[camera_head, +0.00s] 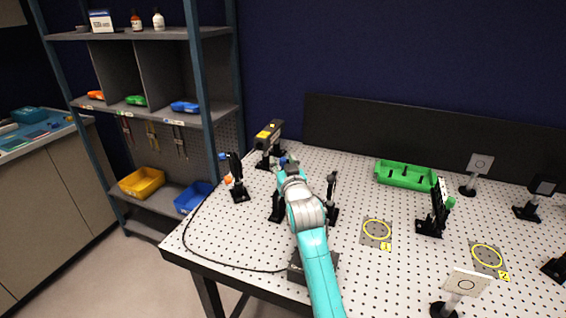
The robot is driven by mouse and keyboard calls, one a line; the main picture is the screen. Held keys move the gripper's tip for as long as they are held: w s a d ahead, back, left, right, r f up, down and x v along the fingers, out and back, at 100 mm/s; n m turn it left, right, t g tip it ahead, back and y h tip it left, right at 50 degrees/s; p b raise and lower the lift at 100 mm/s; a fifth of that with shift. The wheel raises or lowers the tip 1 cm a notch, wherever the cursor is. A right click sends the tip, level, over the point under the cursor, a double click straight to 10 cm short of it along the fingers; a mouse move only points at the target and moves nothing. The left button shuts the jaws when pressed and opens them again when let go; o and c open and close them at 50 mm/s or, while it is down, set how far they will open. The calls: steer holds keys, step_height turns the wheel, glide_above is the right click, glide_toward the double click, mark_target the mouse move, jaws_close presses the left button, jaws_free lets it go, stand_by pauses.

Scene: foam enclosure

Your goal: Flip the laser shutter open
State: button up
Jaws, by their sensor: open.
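The laser (269,134) is a black box with yellow labels on a stand at the back left of the perforated table. My gripper (289,166) is a small dark shape at the far end of my teal and grey arm, in front of the laser's right side. Its fingers are open but hard to make out. A blue knob shows beside it, and the arm hides most of what stands there. A black mount (236,178) with a blue knob and an orange part stands apart to the left. I cannot tell which part is the shutter.
A dark post mount (332,198) stands close to the right of my arm. A green tray (405,175), a black mount with a green knob (436,212) and white plates on posts (466,282) stand farther right. A cable (205,255) runs along the left edge.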

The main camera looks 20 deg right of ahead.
steer(key=shift+w, duration=0.2)
jaws_close()
steer(key=shift+s+a, duration=0.75)
steer(key=shift+s, duration=0.25)
steer(key=shift+s+a, duration=0.7)
steer(key=shift+s, duration=0.25)
jaws_free()
steer(key=shift+s, duration=0.1)
